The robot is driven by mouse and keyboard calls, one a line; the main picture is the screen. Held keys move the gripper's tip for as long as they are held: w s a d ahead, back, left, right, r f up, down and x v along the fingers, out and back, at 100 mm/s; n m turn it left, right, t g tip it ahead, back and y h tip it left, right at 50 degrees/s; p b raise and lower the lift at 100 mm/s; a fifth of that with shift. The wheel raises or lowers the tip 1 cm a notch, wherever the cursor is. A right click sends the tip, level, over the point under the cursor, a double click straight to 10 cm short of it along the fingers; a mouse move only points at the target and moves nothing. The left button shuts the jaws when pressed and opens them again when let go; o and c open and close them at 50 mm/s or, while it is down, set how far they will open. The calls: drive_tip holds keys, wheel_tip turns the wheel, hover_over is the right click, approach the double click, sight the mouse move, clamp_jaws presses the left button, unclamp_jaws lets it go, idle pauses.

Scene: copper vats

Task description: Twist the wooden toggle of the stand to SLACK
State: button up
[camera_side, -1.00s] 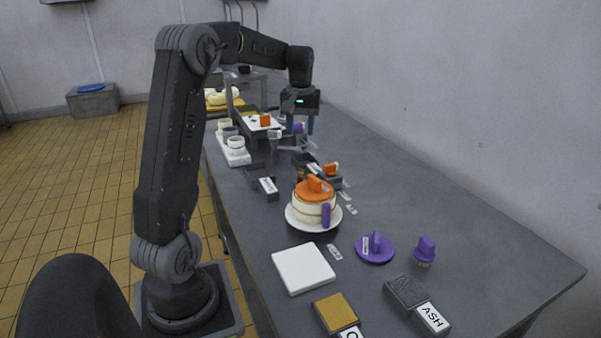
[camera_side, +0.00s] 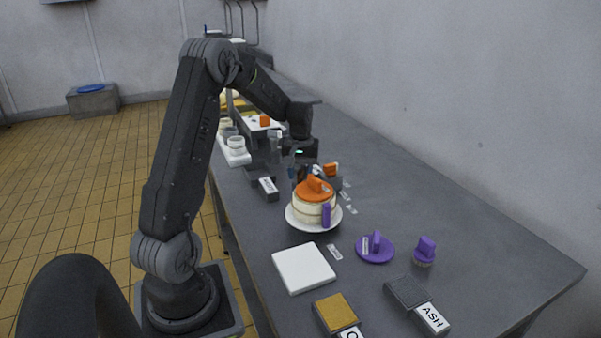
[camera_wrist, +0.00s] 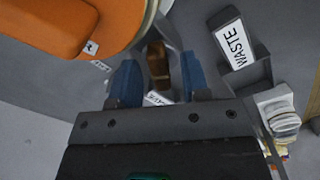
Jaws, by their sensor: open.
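In the wrist view the wooden toggle (camera_wrist: 158,62) is a brown upright piece lying between my two blue fingertips. My gripper (camera_wrist: 160,78) is open, with a gap visible on both sides of the toggle. The grey stand around it is mostly hidden. A white label (camera_wrist: 155,99) just below the toggle is partly covered, and I cannot read it. In the side view my gripper (camera_side: 301,174) is low over the table, just behind the orange-lidded pot (camera_side: 314,199). The toggle is largely hidden there, and its setting cannot be told.
The orange lid (camera_wrist: 70,22) is close to the left finger. A grey box marked WASTE (camera_wrist: 235,45) is to the right. A white plate (camera_side: 292,219) holds the pot. A purple lid (camera_side: 375,250), purple brush (camera_side: 424,251) and white square (camera_side: 303,268) lie nearer the camera.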

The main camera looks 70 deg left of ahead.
clamp_jaws()
idle(0.4)
